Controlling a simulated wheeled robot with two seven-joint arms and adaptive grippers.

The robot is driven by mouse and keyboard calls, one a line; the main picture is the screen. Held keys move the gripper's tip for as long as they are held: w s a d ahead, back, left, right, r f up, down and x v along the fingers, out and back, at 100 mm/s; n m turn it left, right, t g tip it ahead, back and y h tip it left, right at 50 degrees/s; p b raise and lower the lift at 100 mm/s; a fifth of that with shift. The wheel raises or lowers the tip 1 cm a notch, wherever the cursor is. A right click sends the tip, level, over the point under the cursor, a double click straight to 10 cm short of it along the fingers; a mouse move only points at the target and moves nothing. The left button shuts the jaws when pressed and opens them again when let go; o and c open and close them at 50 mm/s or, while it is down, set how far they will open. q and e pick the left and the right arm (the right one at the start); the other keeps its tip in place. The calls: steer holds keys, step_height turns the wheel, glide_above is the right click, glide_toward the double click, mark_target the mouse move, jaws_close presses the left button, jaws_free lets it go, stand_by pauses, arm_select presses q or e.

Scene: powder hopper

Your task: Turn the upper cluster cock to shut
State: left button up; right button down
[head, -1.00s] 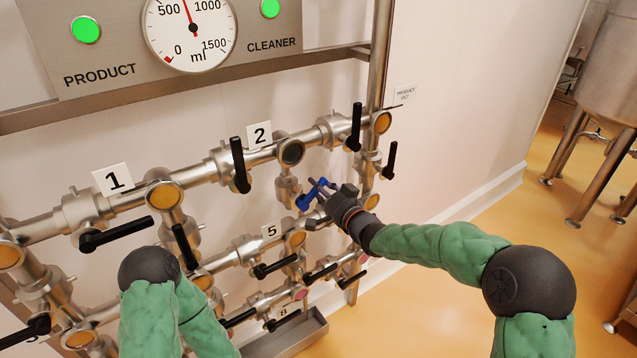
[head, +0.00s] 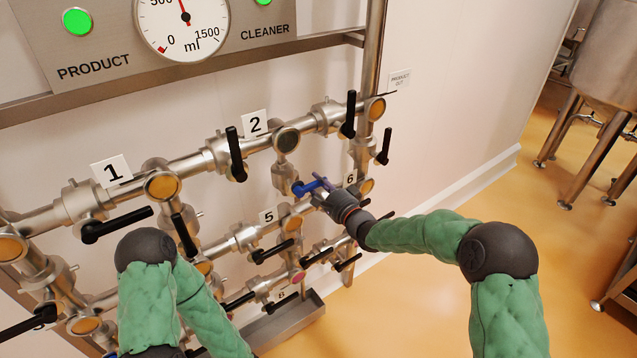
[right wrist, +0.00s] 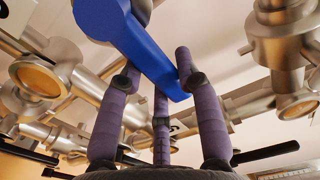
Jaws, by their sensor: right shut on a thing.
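The cock with the blue handle (head: 306,188) sits on the pipe below the plate marked 2, left of the plate marked 6. My right gripper (head: 324,189) is at the free end of this handle, its fingers shut around it. The right wrist view shows the blue handle (right wrist: 140,38) running from upper left down between the purple fingers (right wrist: 160,90). The handle looks close to level in the head view. The fingers partly hide its outer end. My left gripper is not in view; only parts of the left arm show.
Several black-handled cocks stand close around, such as one right of plate 2 (head: 348,114) and one below plate 5 (head: 272,251). A steel upright post (head: 374,50) rises behind. A steel tank (head: 598,60) stands far right, with open floor before it.

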steer(key=shift+s+a+f+m, duration=0.15)
steer(key=shift+f+m, duration=0.25)
steer(key=shift+f, duration=0.45)
steer(key=c, duration=0.9)
jaws_free()
steer(key=shift+r, duration=0.1)
steer(key=shift+r, duration=0.3)
steer(key=v, duration=1.2)
